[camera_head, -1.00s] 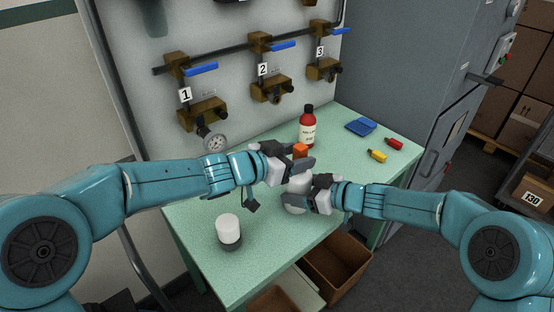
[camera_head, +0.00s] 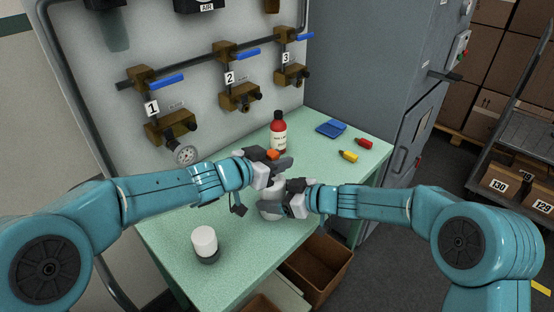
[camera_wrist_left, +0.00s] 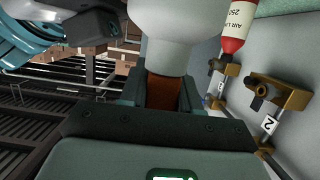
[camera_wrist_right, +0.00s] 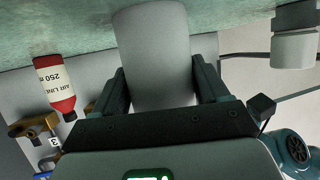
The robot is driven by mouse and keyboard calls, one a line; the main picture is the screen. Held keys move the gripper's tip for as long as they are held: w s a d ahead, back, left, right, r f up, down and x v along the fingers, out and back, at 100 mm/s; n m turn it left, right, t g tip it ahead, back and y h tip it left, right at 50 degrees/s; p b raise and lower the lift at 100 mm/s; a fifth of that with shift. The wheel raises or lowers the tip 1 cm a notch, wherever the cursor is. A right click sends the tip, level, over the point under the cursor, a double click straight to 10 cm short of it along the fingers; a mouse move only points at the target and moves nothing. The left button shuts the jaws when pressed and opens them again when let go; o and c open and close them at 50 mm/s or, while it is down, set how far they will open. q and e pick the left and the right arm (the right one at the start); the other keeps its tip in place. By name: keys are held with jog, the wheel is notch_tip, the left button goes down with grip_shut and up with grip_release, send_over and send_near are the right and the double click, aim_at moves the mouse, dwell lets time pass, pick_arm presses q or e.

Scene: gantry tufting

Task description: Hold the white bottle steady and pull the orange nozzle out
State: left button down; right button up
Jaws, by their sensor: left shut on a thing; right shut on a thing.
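The white bottle (camera_head: 270,211) is upright near the middle of the green table, largely covered by my grippers in the head view. My right gripper (camera_head: 285,189) is shut on the bottle's body. The right wrist view shows the pale bottle (camera_wrist_right: 155,60) between both fingers. My left gripper (camera_head: 278,165) is just above, shut on the orange nozzle (camera_head: 272,155), whose top shows over the fingers. In the left wrist view the nozzle (camera_wrist_left: 164,90) is dark orange between the fingers, against the white bottle (camera_wrist_left: 185,22). The joint between nozzle and bottle is hard to see.
A red bottle (camera_head: 278,138) with a white label stands behind the grippers. A white-topped container (camera_head: 205,243) stands front left. A blue tray (camera_head: 331,129), a yellow piece (camera_head: 348,156) and a red piece (camera_head: 364,143) lie at the right. Valves (camera_head: 170,128) and a gauge (camera_head: 186,155) hang behind.

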pick_arm(q)
jog(key=shift+r, duration=1.8)
pick_arm(e)
jog(key=o, duration=1.3)
jog(key=shift+c, duration=0.2)
